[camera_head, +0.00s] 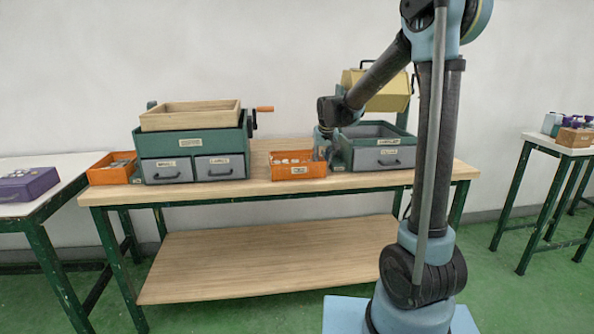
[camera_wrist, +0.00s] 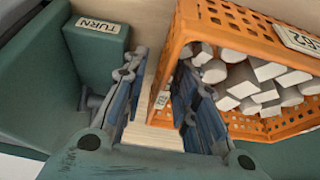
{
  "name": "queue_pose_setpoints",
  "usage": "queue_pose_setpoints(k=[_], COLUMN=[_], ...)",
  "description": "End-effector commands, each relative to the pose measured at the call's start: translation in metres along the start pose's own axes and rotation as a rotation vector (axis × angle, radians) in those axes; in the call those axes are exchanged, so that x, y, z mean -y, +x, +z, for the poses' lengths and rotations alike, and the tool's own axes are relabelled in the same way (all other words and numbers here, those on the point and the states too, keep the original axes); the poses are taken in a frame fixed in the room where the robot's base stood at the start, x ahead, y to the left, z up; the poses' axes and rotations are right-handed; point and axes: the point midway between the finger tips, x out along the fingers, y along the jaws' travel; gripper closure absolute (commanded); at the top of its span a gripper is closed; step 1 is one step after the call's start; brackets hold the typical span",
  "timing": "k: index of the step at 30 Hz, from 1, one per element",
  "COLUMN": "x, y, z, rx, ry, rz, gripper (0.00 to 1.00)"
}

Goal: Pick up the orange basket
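The orange basket (camera_head: 298,172) sits on the wooden workbench, right of its middle, and holds several white-grey pieces. In the wrist view the basket (camera_wrist: 262,25) has perforated walls and a white label marked 62. My gripper (camera_head: 326,150) is low at the basket's right end, close to the green unit. In the wrist view my gripper (camera_wrist: 160,75) is open. One finger is outside the basket and the other overlaps its near end wall and inside edge. I cannot tell whether either finger touches the wall.
A green unit (camera_head: 374,157) with a grey drawer stands tight beside my gripper; its block marked TURN (camera_wrist: 97,42) is close to one finger. A green drawer unit (camera_head: 193,147) stands left, with another orange bin (camera_head: 122,178) beyond it. The bench front (camera_head: 270,187) is clear.

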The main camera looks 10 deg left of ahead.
Motion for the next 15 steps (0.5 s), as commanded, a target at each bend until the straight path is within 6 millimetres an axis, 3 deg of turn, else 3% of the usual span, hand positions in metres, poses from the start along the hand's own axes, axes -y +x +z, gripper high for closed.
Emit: queue_pose_setpoints(k=[6,14,15], x=[0.000,0.000,0.000], y=[0.017,0.018,0.018], z=[0.000,0.000,0.000], rx=[0.000,0.000,0.000], ry=[0.000,0.000,0.000], rz=[0.000,0.000,0.000], gripper=[0.73,0.73,0.82])
